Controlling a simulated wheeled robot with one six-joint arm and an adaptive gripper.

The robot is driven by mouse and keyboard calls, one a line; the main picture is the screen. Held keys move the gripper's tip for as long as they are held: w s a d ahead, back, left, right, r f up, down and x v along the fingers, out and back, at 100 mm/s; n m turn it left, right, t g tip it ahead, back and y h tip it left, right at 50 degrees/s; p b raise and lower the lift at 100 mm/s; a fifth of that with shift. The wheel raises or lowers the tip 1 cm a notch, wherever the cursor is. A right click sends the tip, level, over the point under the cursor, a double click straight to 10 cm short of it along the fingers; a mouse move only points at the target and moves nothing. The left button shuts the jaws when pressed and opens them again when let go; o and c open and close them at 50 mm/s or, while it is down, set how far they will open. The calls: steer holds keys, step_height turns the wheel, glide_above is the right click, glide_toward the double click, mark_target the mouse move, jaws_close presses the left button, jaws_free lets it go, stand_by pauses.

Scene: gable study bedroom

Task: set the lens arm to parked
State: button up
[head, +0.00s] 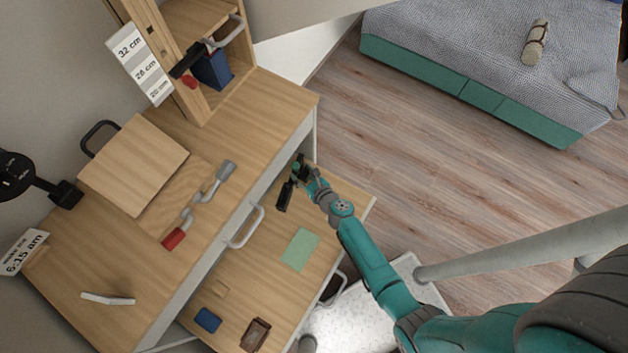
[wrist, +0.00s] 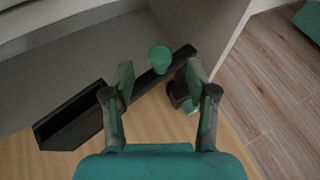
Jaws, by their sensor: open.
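No part is clearly marked as the lens arm, and I see no parked mark. A dark bar (wrist: 182,56) lies slantwise in the wrist view, with a green round knob (wrist: 159,58) near it; whether this is the lens arm I cannot tell. A black holder-like piece (wrist: 72,118) lies at its lower left; it also shows in the head view (head: 284,196). My gripper (head: 299,172) is over the far end of the open drawer. In the wrist view my gripper (wrist: 159,88) is open, its fingers apart, with the knob just beyond them.
The open drawer (head: 235,288) holds a green pad (head: 300,249), a blue item (head: 207,320) and a brown item (head: 256,334). A grey crank with red grip (head: 173,239) lies on the desk. A black round-headed device (head: 15,175) stands at left. The floor (head: 440,130) is clear.

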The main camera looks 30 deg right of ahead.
steer(key=v, duration=0.7)
steer(key=shift+s, duration=0.3)
steer(key=shift+r, duration=0.1)
steer(key=shift+c, duration=0.2)
